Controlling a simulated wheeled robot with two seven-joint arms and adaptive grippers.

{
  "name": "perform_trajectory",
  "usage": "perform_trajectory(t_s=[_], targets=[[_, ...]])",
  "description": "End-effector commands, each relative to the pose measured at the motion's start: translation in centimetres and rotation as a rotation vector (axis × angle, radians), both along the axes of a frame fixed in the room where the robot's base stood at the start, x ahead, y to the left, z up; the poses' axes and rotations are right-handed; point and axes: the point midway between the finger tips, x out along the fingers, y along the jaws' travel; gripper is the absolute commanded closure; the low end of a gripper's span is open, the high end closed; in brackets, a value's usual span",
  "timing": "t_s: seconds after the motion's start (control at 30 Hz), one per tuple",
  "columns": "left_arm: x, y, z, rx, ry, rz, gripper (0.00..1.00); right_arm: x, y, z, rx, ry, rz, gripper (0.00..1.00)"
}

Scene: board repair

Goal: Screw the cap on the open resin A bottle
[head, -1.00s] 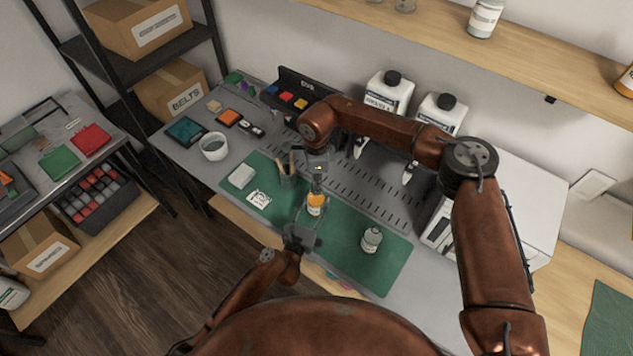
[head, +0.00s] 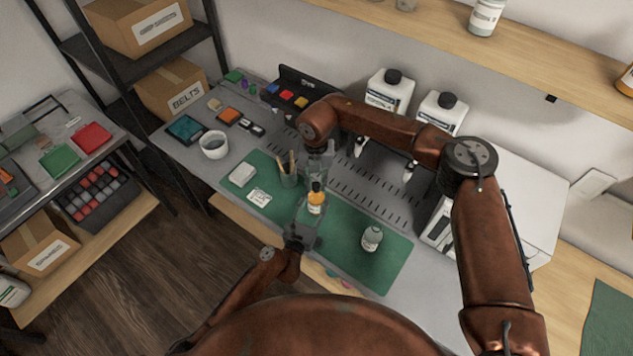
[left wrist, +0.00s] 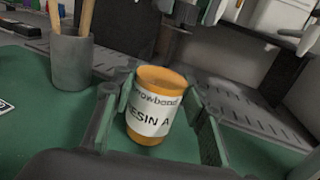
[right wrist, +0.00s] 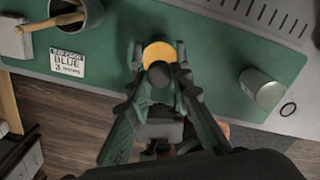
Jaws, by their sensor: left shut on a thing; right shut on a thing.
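The resin A bottle (head: 315,206), orange with a white label, stands upright over the green mat. My left gripper (head: 307,222) is shut around its body; the left wrist view shows the bottle (left wrist: 152,108) with its label between the two fingers. My right gripper (head: 316,176) comes down from above and is shut on the cap. In the right wrist view the dark cap (right wrist: 160,73) lies between the fingertips, over the orange bottle (right wrist: 158,52).
A cup with brushes (head: 288,178), a white block (head: 242,175) and a label card (head: 259,197) are to the left. Two white jugs (head: 389,91) stand behind. The mat's front right is clear.

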Motion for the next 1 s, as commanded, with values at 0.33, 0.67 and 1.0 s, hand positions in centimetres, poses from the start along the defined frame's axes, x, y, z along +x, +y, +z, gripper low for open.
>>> perform_trajectory(t_s=[0.33, 0.67, 1.0], targets=[[-0.02, -0.02, -0.03, 0.001, 0.0, 0.0, 1.0, 0.15, 0.17, 0.02, 0.002, -0.001, -0.696, 0.87], [-0.03, -0.02, -0.03, 0.001, 0.0, -0.001, 1.0, 0.31, 0.18, -0.01, 0.001, -0.001, -1.36, 0.87], [-0.04, -0.03, -0.04, 0.0, 0.001, -0.001, 1.0, 0.42, 0.14, -0.04, 0.001, -0.002, -1.869, 0.87]])
